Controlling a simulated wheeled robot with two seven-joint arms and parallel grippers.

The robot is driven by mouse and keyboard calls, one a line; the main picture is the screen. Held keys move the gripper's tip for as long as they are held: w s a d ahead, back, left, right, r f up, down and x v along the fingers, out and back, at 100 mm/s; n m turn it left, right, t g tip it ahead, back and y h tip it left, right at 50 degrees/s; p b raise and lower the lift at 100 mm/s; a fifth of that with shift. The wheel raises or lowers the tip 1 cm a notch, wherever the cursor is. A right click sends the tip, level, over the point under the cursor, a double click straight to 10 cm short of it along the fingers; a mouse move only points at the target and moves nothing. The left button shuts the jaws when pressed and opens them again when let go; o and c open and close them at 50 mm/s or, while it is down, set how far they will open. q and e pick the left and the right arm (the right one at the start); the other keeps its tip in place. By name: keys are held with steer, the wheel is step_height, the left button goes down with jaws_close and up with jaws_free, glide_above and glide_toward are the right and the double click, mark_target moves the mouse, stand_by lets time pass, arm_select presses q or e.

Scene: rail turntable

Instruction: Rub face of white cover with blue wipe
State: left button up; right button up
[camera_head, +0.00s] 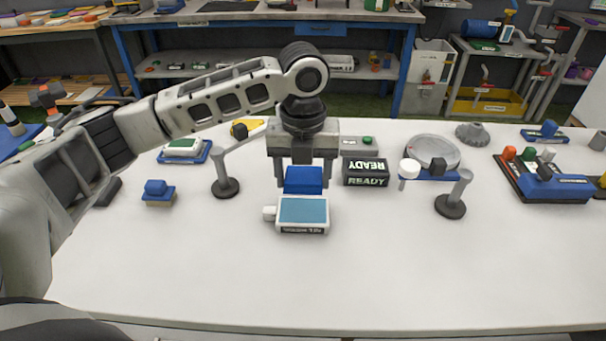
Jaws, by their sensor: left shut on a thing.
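My left gripper (304,180) reaches down at the middle of the table, its fingers on either side of a blue block (304,179), which I take as the blue wipe, and is shut on it. Just in front lies a white box (284,226) with a teal top face, a white knob on its left side and a dark label on its front. I take it as the white cover, but cannot be sure. The blue block is at its back edge; whether they touch I cannot tell. My right gripper is not in view.
A black READY box (366,172) stands right of the gripper. Posts with arms (226,187) and (451,206) flank the middle. A round grey turntable (432,150), a blue-topped block (157,190) and a blue tray unit (560,188) stand around. The table's front is clear.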

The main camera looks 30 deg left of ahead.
mark_target(303, 213)
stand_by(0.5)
arm_select(q)
steer(key=shift+f+b, duration=0.3)
steer(key=shift+f, duration=2.8)
steer(key=shift+f, duration=0.45)
steer(key=shift+f+p, duration=0.1)
steer(key=shift+p, duration=0.2)
stand_by(0.5)
steer(key=shift+r, duration=3.6)
